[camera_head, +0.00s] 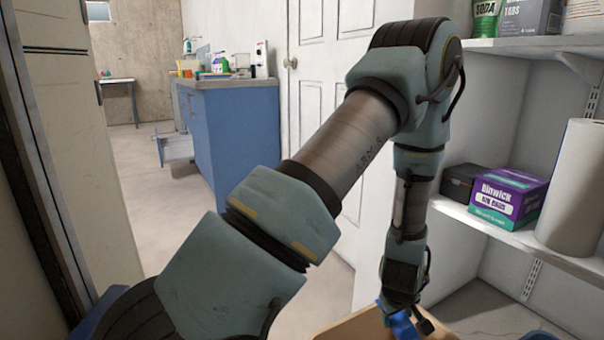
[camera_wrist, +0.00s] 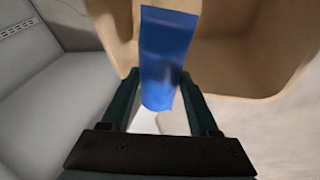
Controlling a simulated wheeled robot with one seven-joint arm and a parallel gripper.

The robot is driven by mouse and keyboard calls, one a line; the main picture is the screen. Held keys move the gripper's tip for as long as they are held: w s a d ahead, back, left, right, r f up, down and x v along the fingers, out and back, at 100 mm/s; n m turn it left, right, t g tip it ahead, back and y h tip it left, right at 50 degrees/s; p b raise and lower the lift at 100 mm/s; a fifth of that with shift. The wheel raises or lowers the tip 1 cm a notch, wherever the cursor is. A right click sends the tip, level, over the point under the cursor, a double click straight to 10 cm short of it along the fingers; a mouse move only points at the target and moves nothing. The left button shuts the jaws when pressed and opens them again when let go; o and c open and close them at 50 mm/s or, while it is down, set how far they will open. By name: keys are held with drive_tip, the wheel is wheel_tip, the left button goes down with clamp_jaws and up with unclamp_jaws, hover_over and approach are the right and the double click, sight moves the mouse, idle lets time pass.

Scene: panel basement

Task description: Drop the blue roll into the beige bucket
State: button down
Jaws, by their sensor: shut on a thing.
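The blue roll (camera_wrist: 166,50) is between the two fingers of my gripper (camera_wrist: 160,90) in the wrist view, and the gripper is shut on it. The beige bucket (camera_wrist: 250,85) lies just beyond the fingers, with its open inside showing behind the roll. In the head view the roll (camera_head: 404,326) shows at the bottom edge below my gripper (camera_head: 405,305), and part of the bucket's rim (camera_head: 350,328) shows beside it. Most of the bucket is cut off there. I cannot tell whether the roll is inside the rim or touches it.
White shelves on the right hold a purple box (camera_head: 508,197), a dark box (camera_head: 466,182) and a white paper roll (camera_head: 573,190). A blue cabinet (camera_head: 235,135) with a cluttered top stands at the back left. The floor (camera_head: 165,225) between is clear, with a white door (camera_head: 325,60) behind.

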drive_tip(key=shift+c, duration=0.3)
unclamp_jaws()
drive_tip(key=shift+r, duration=0.15)
drive_tip(key=p+v, duration=0.3)
drive_tip(key=v, duration=0.7)
drive_tip(key=shift+r, duration=0.3)
drive_tip(key=shift+a, duration=0.1)
